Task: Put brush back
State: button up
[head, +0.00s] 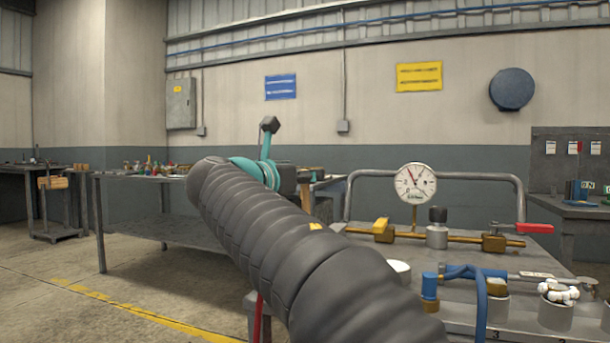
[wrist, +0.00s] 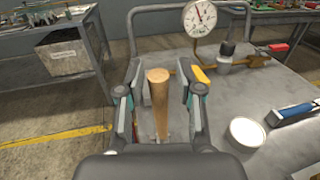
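A round wooden handle (wrist: 159,100), probably the brush's, stands between the two fingers of my gripper (wrist: 161,88) in the wrist view. Its blunt end points up and it narrows downward. The dark finger pads lie close on either side, but I cannot tell whether they press on it. The lower end and any bristles are hidden. In the head view my own arm hides the handle and most of the gripper.
A bench (wrist: 215,110) carries a gauge (head: 415,183), brass pipe with a red lever (head: 535,228), a white-topped cup (head: 398,268), a blue hose (head: 480,290) and a cup of white pieces (head: 556,312). A metal rail edges its back. Another table (head: 180,232) stands left across clear floor.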

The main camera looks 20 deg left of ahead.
jog(key=shift+r, duration=0.5)
jog(key=p+v, duration=0.1)
jog(key=v, duration=1.1)
jog(key=shift+r, duration=0.15)
